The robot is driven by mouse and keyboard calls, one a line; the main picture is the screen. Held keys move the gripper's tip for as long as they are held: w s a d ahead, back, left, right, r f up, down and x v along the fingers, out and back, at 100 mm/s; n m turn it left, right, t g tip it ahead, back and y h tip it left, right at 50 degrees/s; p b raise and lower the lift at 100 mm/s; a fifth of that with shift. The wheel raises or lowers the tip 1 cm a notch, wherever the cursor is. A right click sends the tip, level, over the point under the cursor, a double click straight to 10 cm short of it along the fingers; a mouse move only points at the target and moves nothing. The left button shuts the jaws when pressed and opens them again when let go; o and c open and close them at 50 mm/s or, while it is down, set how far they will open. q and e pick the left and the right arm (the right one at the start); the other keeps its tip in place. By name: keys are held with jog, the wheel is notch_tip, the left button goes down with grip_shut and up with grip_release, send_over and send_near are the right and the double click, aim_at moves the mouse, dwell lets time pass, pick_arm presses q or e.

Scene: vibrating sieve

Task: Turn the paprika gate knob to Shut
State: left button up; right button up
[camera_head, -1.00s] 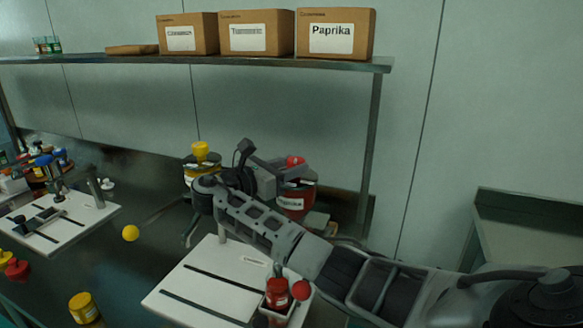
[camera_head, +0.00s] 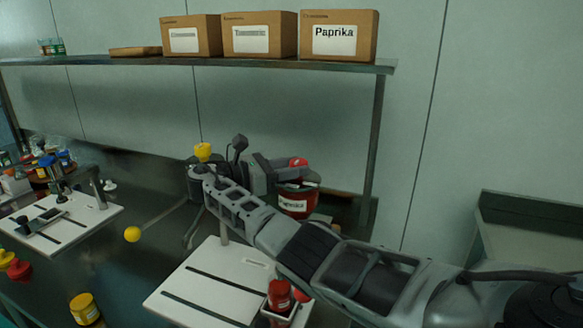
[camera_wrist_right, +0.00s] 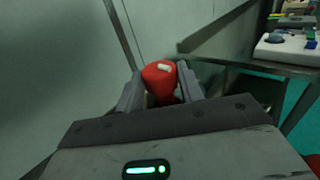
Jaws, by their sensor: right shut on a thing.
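The paprika hopper (camera_head: 296,202) is a dark red vessel with a white label, standing at the back of the right-hand station. Its red gate knob (camera_head: 299,163) sits at its top; it also shows in the right wrist view (camera_wrist_right: 160,82), with a pale mark on its top face. My right gripper (camera_wrist_right: 161,90) is shut on the red knob, one finger on each side. In the head view my right gripper (camera_head: 283,170) reaches over from the left of the hopper. The Shut marking cannot be read. My left gripper is not in view.
A white board (camera_head: 215,280) with dark slots lies in front, with a red jar (camera_head: 279,295) at its right corner. A yellow-topped hopper (camera_head: 203,165) stands left of the gripper. A shelf (camera_head: 190,63) with labelled boxes, including Paprika (camera_head: 338,38), runs above.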

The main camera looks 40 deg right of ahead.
jog(key=shift+r, duration=0.1)
jog(key=o, duration=1)
jog(key=shift+d, duration=0.1)
jog(key=shift+b+v, duration=1.1)
jog(key=shift+v, duration=2.7)
